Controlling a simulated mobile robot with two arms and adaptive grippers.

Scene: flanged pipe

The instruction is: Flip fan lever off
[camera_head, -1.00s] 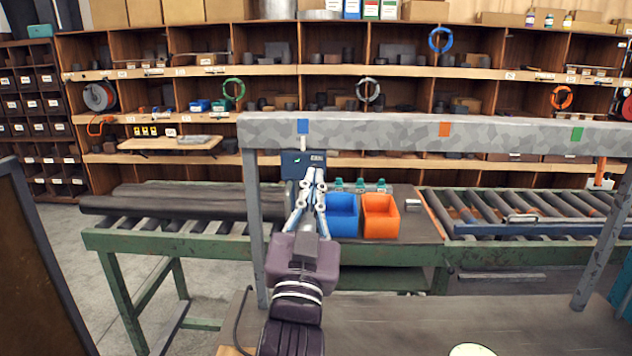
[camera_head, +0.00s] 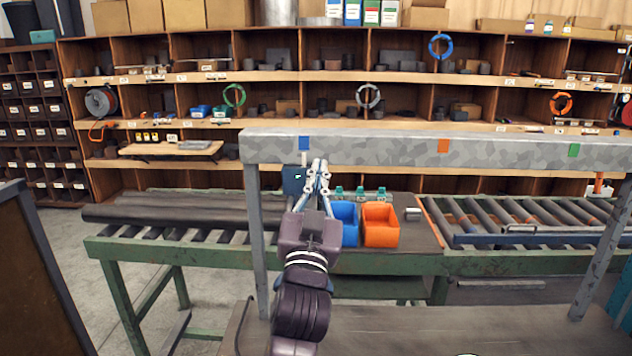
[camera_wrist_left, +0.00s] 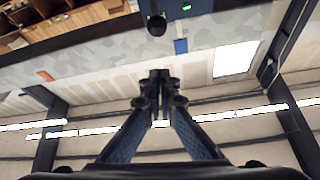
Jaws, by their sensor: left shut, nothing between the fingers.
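A dark blue control box (camera_head: 291,181) hangs under the grey beam, below the blue mark, partly hidden behind my left gripper. In the left wrist view, the box (camera_wrist_left: 204,6) shows a lit green lamp, and a black lever with a rounded knob (camera_wrist_left: 156,25) sticks out from it. My left gripper (camera_head: 319,164) is shut and empty, with its tips just below the beam and in front of the box's right side. In the left wrist view, the closed fingertips (camera_wrist_left: 160,75) are apart from the knob. The lever cannot be made out in the head view.
The speckled grey beam (camera_head: 400,149) crosses above the bench on two posts. A blue bin (camera_head: 347,222) and an orange bin (camera_head: 380,226) stand on the green-framed conveyor bench behind the gripper. Shelves (camera_head: 330,125) fill the back wall.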

